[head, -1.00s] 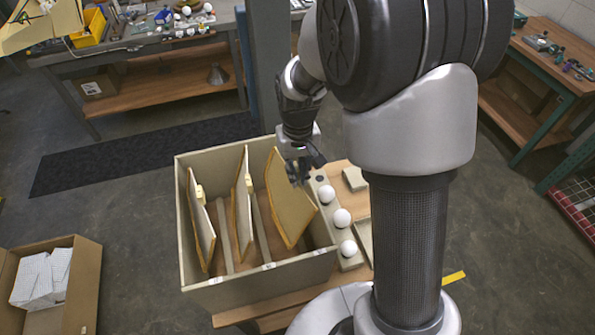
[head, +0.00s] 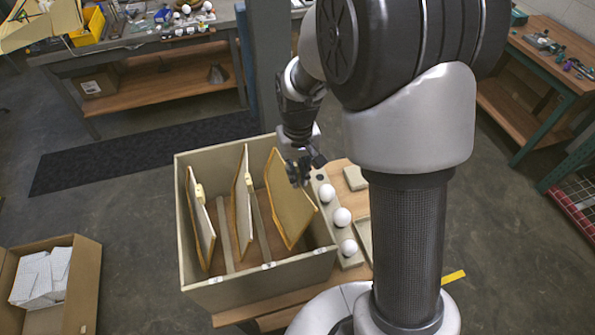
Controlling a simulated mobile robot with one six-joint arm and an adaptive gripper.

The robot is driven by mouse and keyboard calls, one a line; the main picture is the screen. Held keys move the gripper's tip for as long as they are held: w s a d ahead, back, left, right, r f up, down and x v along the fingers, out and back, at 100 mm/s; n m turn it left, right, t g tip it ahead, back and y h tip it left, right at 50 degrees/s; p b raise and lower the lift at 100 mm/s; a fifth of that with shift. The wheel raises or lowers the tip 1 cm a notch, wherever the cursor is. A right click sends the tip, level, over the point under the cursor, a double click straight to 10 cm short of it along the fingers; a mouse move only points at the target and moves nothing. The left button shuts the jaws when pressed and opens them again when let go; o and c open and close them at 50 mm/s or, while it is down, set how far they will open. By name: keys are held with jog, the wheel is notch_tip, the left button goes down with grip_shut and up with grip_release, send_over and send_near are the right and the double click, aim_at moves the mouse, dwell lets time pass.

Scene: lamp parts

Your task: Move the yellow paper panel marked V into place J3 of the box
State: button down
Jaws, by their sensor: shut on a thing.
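The large box (head: 185,258) stands open on the low bench, with several dividers inside. A yellow-edged panel (head: 288,205) leans tilted in the right part of the box, its upper edge at the right wall. My gripper (head: 298,178) is shut on this panel near its upper right edge; the fingers partly hide the contact. Two other panels, a left one (head: 202,225) and a middle one (head: 240,205), stand in the box, each with a small yellow tab. I cannot read a V on any panel or a J3 on the box.
A rail with three white balls (head: 342,217) lies just right of the box on the bench. A carton (head: 85,285) with white packs stands on the floor at lower left. A grey post (head: 275,70) rises behind the box.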

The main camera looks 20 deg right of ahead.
jog(key=c, duration=1.6)
grip_release()
jog(key=shift+r, duration=0.15)
notch_tip(320, 180, up, 12)
jog(key=s+f+t+b, duration=0.1)
jog(key=s+f+b, duration=0.1)
jog(key=s+b, duration=0.2)
jog(key=s+f+t+b, duration=0.2)
jog(key=s+b, duration=0.3)
jog(key=s, duration=0.5)
jog(key=s+f+t+b, duration=0.1)
jog(key=s+f+b, duration=0.2)
jog(key=s, duration=0.4)
jog(key=shift+f+t+b, duration=0.25)
jog(key=shift+t+b, duration=0.15)
jog(key=shift+b, duration=0.5)
